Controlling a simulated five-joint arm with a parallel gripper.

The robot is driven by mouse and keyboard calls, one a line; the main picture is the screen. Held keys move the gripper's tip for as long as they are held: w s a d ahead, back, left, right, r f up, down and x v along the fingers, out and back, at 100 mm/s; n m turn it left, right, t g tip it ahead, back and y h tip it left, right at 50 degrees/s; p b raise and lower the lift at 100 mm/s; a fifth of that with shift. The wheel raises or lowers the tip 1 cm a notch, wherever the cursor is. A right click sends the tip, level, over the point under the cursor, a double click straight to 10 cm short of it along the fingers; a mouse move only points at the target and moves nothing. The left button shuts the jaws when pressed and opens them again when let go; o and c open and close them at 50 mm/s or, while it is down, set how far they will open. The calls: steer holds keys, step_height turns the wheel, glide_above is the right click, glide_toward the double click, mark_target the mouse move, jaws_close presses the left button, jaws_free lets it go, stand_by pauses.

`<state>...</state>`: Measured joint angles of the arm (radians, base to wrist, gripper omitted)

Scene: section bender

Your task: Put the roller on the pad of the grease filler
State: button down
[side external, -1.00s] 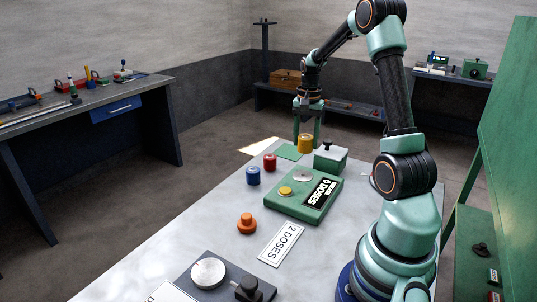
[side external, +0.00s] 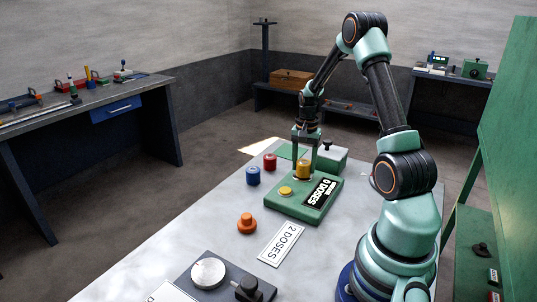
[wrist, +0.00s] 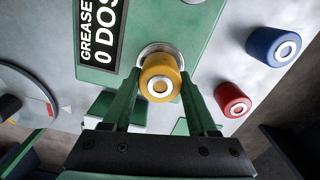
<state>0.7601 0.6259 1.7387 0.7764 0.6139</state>
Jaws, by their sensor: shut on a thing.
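The yellow roller (side external: 303,170) is between the fingers of my gripper (side external: 304,160), which is shut on it. It is upright over the silver round pad (wrist: 157,48) of the green grease filler (side external: 318,209). In the wrist view the roller (wrist: 160,78) covers most of the pad, and only the pad's rim shows around it. I cannot tell whether the roller touches the pad or is just above it. The filler's display reads 0 DOSES.
A red roller (side external: 270,161), a blue roller (side external: 253,176) and an orange knobbed piece (side external: 247,224) stand left of the filler. A "2 DOSES" card (side external: 281,243) lies in front. A box with a black knob (side external: 332,161) stands behind.

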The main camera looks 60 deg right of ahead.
mark_target(304, 162)
steer(key=shift+f, duration=0.1)
steer(key=shift+c, duration=0.9)
jaws_free()
step_height(304, 162, up, 12)
steer(key=w+a+r+n+t, duration=0.15)
steer(key=a+r+n, duration=0.3)
steer(key=a, duration=0.45)
steer(key=s+a+r+n+t, duration=0.2)
steer(key=a+n, duration=0.3)
steer(key=a, duration=0.5)
steer(key=s+a+r+n+t, duration=0.2)
steer(key=a+n, duration=0.4)
steer(key=a, duration=0.5)
steer(key=shift+s+a, duration=0.2)
steer(key=shift+s, duration=0.2)
